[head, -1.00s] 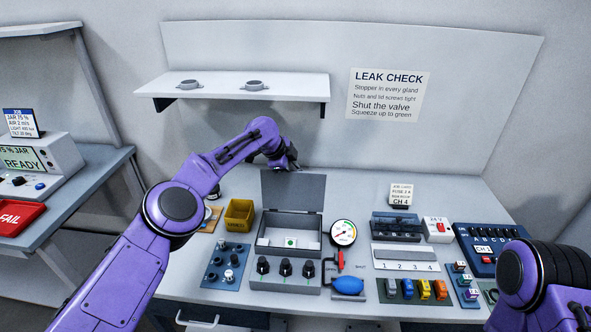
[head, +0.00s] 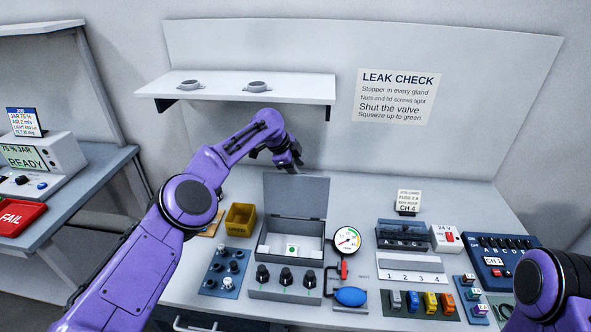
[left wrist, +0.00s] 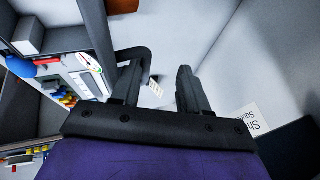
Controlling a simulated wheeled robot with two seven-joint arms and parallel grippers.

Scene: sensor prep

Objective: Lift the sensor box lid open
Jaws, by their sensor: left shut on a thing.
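The grey sensor box (head: 286,292) stands on the bench with several black glands along its front. Its lid (head: 296,203) stands open, roughly upright at the back edge. In the left wrist view my left gripper (left wrist: 157,85) shows both fingers with a dark bent piece by the left one; the exact grip is unclear. My right gripper is out of view.
A pressure gauge (head: 347,240) and blue bulb (head: 350,297) stand right of the box. A yellow bin (head: 241,219) and blue plug board (head: 224,271) are to its left. A shelf (head: 250,87) hangs above, behind my left arm.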

